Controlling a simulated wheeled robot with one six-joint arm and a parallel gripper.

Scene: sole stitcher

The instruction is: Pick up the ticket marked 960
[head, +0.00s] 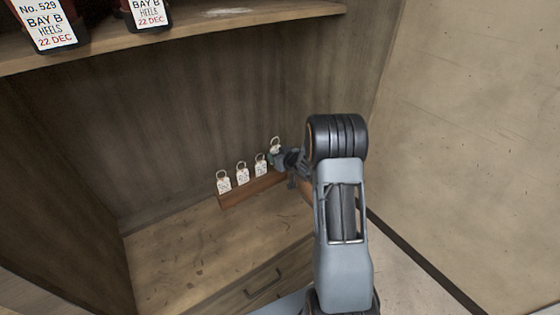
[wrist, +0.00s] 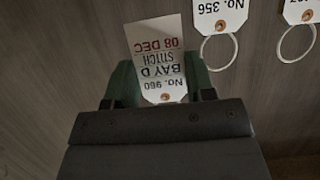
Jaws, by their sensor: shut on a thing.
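The ticket marked 960 (wrist: 156,60) is a white tag with "BAY D STITCH 08 DEC" on it, upside down in the wrist view. My gripper (wrist: 159,84) is shut on it, with a green finger at each side. In the head view my gripper (head: 277,159) is at the right end of the wooden rack (head: 252,188). The held ticket (head: 275,145) shows just above it there, higher than the other tickets. Its lower part is hidden by the gripper in the head view.
Three other ringed tickets stand along the rack, at the left (head: 224,185), middle (head: 242,175) and right (head: 261,166). The wrist view shows a ticket marked 356 (wrist: 221,14) close by. A shelf (head: 190,42) with labelled boxes hangs above. A drawer handle (head: 263,284) is below.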

